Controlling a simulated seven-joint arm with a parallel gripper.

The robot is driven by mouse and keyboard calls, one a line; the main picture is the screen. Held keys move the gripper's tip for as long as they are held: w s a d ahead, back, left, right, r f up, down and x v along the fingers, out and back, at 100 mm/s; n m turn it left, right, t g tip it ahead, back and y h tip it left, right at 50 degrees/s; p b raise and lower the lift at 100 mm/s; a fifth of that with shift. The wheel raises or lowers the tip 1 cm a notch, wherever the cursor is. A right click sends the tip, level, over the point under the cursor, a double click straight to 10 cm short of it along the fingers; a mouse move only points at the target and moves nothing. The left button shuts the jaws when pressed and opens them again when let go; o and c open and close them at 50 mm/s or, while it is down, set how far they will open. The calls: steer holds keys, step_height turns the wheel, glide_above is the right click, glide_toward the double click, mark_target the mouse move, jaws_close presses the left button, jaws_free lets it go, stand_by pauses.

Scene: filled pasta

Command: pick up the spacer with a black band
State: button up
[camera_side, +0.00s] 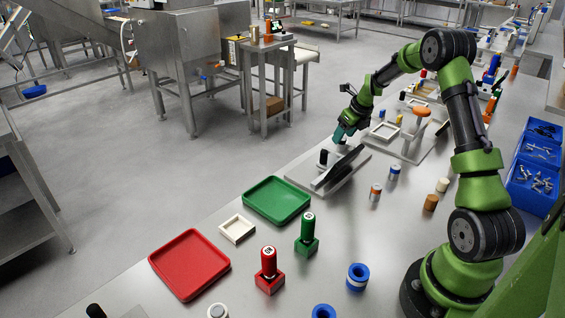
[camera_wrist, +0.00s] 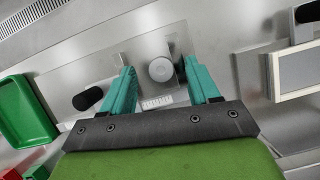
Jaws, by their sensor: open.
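My gripper (camera_side: 340,135) is open above the far end of a clamp plate in the side view. In the wrist view its teal fingers (camera_wrist: 158,66) stand apart, with a grey round-topped piece (camera_wrist: 161,70) between them as seen from above. I cannot tell whether they touch it. No black band can be made out on any spacer. A blue spacer with a pale band (camera_side: 357,278) stands at the front. A small blue-and-white cylinder (camera_side: 394,173) and a brown-and-white cylinder (camera_side: 375,192) stand right of the clamp plate.
The clamp plate (camera_side: 318,190) carries a black handle (camera_wrist: 88,98). A green tray (camera_side: 277,199), a red tray (camera_side: 190,264), a white frame (camera_side: 237,229) and red and green upright holders (camera_side: 268,272) stand nearer. Blue bins (camera_side: 535,165) stand at the right.

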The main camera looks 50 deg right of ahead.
steer(key=shift+w+d+f, duration=0.1)
steer(key=shift+w+f, duration=0.15)
steer(key=shift+f, duration=0.4)
jaws_close()
steer(key=shift+r, duration=0.1)
